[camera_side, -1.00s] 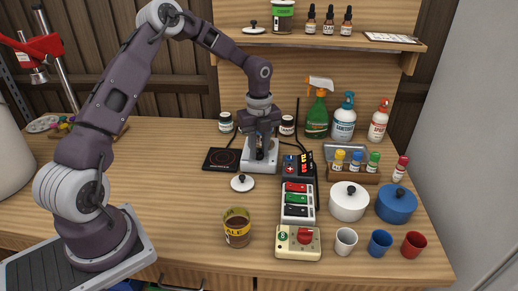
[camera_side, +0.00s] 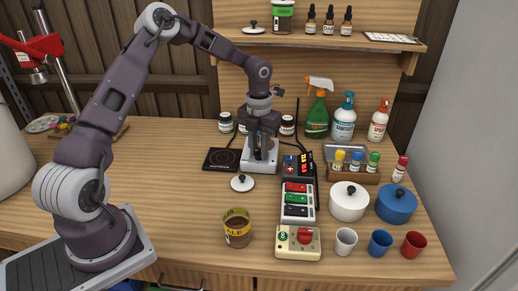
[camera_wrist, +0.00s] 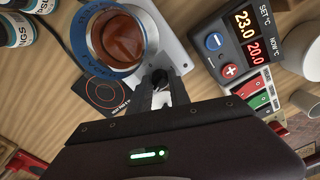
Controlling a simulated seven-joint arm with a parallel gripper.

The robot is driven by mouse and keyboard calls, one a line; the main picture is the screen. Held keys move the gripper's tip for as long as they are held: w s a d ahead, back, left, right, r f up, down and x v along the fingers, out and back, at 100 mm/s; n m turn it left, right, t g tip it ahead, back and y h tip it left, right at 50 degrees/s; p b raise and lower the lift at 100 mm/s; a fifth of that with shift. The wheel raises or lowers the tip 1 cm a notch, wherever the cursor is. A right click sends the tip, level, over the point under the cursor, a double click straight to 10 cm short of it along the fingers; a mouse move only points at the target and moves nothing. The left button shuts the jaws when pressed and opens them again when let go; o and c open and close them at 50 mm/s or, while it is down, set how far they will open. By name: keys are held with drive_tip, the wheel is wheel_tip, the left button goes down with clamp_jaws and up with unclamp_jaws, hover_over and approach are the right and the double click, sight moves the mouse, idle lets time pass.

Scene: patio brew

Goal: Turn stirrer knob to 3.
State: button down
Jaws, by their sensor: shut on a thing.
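The stirrer (camera_side: 259,166) is a pale grey-white device on the table, right of a black hot plate. In the wrist view its pale body (camera_wrist: 176,45) carries a round vessel with a blue rim (camera_wrist: 88,50) and brown contents. My gripper (camera_wrist: 161,84) points down at the front of the stirrer and is shut on a small dark knob (camera_wrist: 160,76), the stirrer knob. The fingers hide most of the knob, and I cannot read its scale or setting. In the side view my gripper (camera_side: 259,146) covers the knob.
The black hot plate (camera_side: 221,159) lies just left. A temperature controller (camera_side: 297,165) reading 23.0 and 20.0 stands close right, with a switch strip (camera_side: 298,202) before it. A small white lid (camera_side: 242,183) lies in front. Jars and spray bottles stand behind.

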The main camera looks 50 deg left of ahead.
drive_tip(key=shift+r+m, duration=0.1)
drive_tip(key=shift+m, duration=1.3)
drive_tip(key=c, duration=1.2)
unclamp_jaws()
